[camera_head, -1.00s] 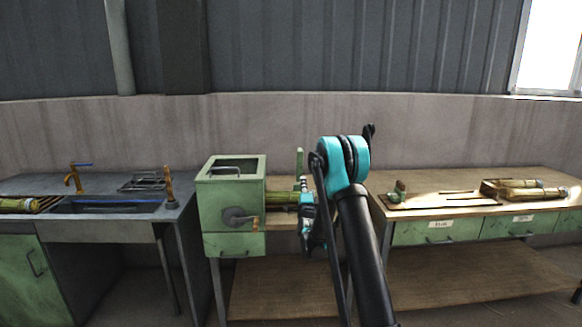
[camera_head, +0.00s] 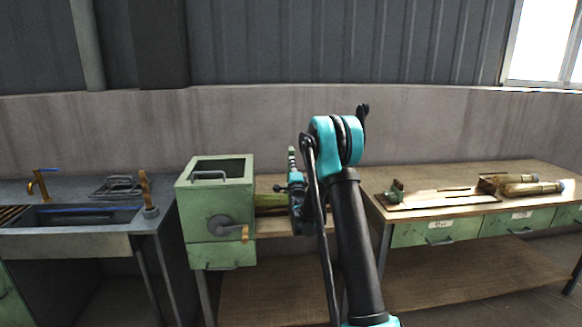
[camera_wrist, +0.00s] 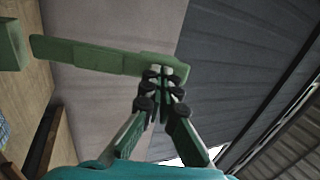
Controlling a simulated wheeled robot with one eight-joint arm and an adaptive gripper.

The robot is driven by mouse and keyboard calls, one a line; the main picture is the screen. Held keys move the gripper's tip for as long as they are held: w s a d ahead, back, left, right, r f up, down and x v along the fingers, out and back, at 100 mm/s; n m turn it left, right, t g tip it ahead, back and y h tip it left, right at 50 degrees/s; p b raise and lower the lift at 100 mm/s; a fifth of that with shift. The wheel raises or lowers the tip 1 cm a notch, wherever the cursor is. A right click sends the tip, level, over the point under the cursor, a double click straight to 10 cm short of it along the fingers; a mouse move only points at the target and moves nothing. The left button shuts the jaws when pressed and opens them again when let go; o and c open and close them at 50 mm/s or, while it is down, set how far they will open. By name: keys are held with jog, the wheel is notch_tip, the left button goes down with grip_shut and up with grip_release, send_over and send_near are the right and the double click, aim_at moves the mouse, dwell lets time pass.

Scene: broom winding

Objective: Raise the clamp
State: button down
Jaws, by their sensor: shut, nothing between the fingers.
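The clamp appears as a long green bar (camera_wrist: 100,55) in the wrist view, running from the left to the fingertips. In the head view it is a narrow green upright piece (camera_head: 291,158) just right of the green machine box, partly hidden by my gripper. My gripper (camera_wrist: 160,74) is shut with nothing between its fingers. Its tips are at the bar's right end; I cannot tell whether they touch it. In the head view my gripper (camera_head: 294,185) is beside the machine, mostly hidden by my arm.
The green machine box (camera_head: 215,210) with a crank handle (camera_head: 232,231) stands left of my arm. Straw-coloured stalks (camera_head: 269,203) lie right of it. A sink counter (camera_head: 90,240) is at far left. A wooden table (camera_head: 440,183) at right holds a board and bundles.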

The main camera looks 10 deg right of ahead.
aim_at(291, 153)
jog(key=shift+w+r, duration=0.1)
jog(key=shift+w, duration=0.1)
dwell(0.3)
jog(key=shift+g, duration=0.8)
jog(key=x, duration=0.3)
jog(key=r+x, duration=0.1)
jog(key=x, duration=0.1)
jog(key=shift+w+r, duration=0.1)
jog(key=shift+w, duration=0.15)
jog(key=shift+x, duration=1.5)
jog(key=shift+w, duration=0.1)
